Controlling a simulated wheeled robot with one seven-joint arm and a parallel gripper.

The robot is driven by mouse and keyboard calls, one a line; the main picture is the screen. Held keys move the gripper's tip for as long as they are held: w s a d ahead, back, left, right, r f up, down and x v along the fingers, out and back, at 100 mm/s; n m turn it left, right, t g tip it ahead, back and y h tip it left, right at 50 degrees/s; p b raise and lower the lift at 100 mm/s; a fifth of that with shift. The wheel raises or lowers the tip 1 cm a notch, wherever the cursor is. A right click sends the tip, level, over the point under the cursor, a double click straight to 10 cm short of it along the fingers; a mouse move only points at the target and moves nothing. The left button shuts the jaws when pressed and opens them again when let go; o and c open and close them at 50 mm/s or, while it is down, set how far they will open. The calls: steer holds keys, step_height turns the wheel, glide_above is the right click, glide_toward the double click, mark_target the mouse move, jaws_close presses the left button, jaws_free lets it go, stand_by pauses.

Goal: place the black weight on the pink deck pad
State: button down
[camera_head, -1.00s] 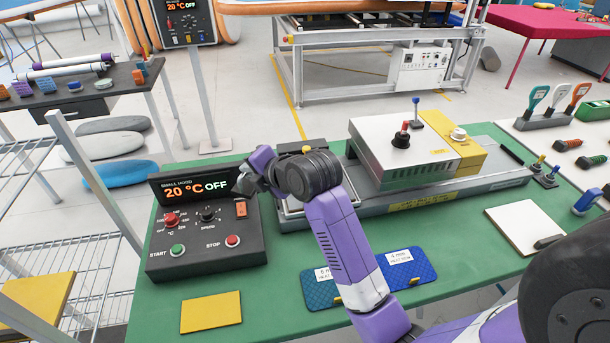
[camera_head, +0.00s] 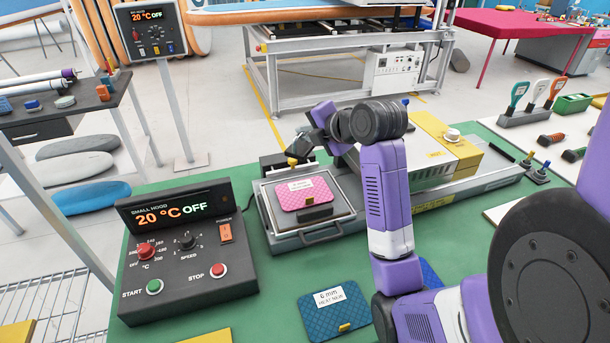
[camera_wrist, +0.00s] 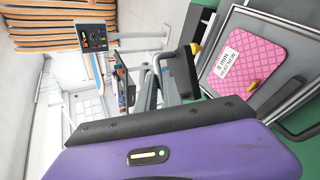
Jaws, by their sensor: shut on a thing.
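The pink deck pad (camera_head: 306,192), with a white label, lies flat on the grey tray (camera_head: 259,212) and also shows at the right of the wrist view (camera_wrist: 250,62). My gripper (camera_head: 306,138) is at the back left of the tray, above its far edge and apart from the pad. It is shut on a small dark block, which I take for the black weight (camera_head: 298,148). The fingers and the block are both dark, so their outlines merge. A dark bar (camera_head: 316,213) lies at the pad's front edge.
A black control box (camera_head: 185,255) stands left of the tray. The yellow-and-white machine (camera_head: 447,148) is to the right, partly behind my arm. A blue pad (camera_head: 335,308) lies in front.

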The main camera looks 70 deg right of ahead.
step_height(320, 180, down, 13)
steer(key=shift+r, duration=0.15)
stand_by(0.4)
steer(key=c, duration=1.5)
jaws_free()
